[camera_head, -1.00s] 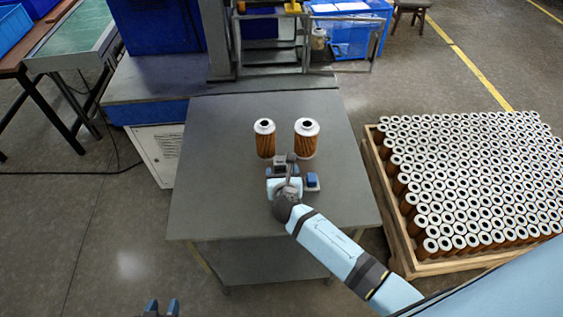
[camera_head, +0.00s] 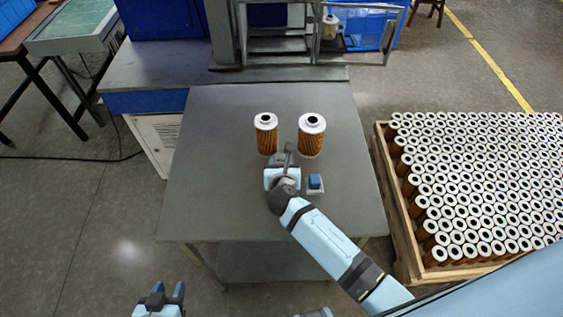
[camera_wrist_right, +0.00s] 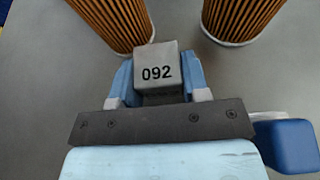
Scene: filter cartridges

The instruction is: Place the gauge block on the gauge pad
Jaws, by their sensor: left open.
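The gauge block, a grey block marked 092 (camera_wrist_right: 157,72), sits between the blue fingers of my right gripper (camera_wrist_right: 158,82) in the right wrist view. The fingers press against its two sides. In the head view my right gripper (camera_head: 287,160) is over the middle of the table, just in front of two filter cartridges, and my arm hides the block. My left gripper (camera_head: 168,292) is open and empty at the bottom of the head view, short of the table. I cannot make out a gauge pad for certain.
Two orange filter cartridges (camera_head: 266,136) (camera_head: 311,138) stand upright behind my right gripper. A blue block (camera_head: 315,181) on a small light plate is close to its right. A wooden crate (camera_head: 392,215) of cartridges stands right of the table (camera_head: 215,190). The table's left side is clear.

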